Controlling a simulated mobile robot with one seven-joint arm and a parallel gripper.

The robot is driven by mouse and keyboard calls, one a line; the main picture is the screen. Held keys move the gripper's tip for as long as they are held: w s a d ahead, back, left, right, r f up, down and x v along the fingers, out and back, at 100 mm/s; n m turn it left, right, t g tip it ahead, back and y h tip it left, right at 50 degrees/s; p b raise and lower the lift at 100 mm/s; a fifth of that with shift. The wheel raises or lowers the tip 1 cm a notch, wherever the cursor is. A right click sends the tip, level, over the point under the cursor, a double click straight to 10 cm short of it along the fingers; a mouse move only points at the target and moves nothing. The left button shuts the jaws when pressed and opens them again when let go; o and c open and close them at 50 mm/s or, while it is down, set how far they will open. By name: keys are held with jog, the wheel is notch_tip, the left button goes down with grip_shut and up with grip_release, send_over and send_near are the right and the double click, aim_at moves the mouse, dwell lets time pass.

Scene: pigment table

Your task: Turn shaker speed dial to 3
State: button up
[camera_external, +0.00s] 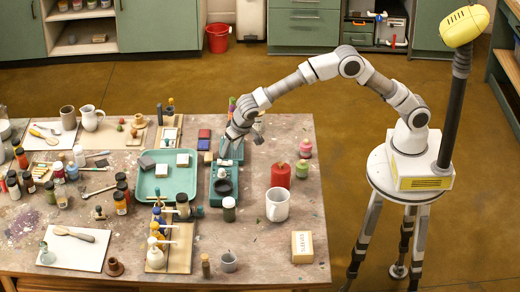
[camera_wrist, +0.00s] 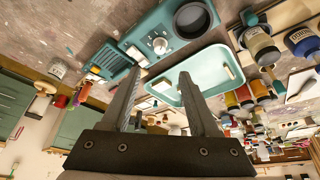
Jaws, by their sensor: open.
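The shaker is a teal box with a round black cup holder on one end; in the external view the shaker (camera_external: 216,199) stands on the table right of the teal tray. In the wrist view the shaker (camera_wrist: 132,36) lies across the upper middle, with a pale round dial (camera_wrist: 160,45) on its panel. The dial's numbers are too small to read. My gripper (camera_wrist: 160,74) is open and empty, its two fingers apart, with the dial showing just beyond the fingertips. In the external view my gripper (camera_external: 240,134) is above the shaker's far end, partly hiding it.
A teal tray (camera_external: 150,192) with small blocks lies left of the shaker. Bottles crowd the left. The table's right front is fairly clear around a yellow box (camera_external: 302,247).

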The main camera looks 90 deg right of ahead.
aim_at(222, 170)
jog(key=x, duration=1.2)
jog(key=shift+f, duration=0.25)
grip_shut()
